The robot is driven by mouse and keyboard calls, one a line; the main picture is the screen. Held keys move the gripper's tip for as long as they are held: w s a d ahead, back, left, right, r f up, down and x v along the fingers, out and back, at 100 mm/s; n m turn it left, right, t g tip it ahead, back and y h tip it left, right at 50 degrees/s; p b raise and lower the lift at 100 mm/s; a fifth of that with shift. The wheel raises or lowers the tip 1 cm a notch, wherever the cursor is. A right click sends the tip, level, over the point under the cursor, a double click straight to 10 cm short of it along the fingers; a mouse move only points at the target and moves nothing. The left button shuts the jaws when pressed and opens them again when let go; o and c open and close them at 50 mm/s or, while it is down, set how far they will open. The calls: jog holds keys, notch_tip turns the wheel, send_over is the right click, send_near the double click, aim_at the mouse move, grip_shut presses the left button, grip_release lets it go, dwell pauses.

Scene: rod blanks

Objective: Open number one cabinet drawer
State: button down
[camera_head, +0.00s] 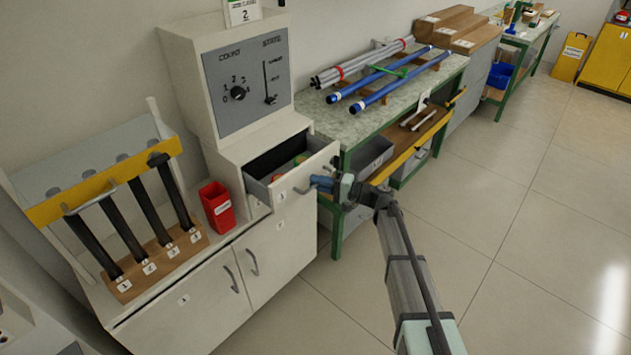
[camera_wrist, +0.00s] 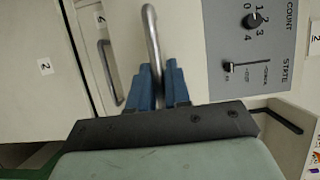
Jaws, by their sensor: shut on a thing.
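The cabinet drawer (camera_head: 306,181) under the grey control panel is pulled out, and its dark inside shows in the head view. Small green and orange things lie in it. My gripper (camera_head: 318,183) is at the drawer's front, at its handle. In the wrist view my blue fingers (camera_wrist: 160,88) are shut on a bent metal handle (camera_wrist: 152,42).
The panel (camera_head: 247,82) with a dial and a lever stands above the drawer. Cabinet doors (camera_head: 185,300) are shut below. A red bin (camera_head: 217,208) stands to the left. A green-framed bench (camera_head: 340,160) is close on the right. The floor (camera_head: 500,240) is clear.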

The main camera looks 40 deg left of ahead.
jog(key=c, duration=1.2)
grip_release()
jog(key=shift+o, duration=0.2)
jog(key=shift+d, duration=0.1)
jog(key=v, duration=1.3)
jog(key=shift+w+d, duration=0.2)
jog(key=shift+d, duration=0.05)
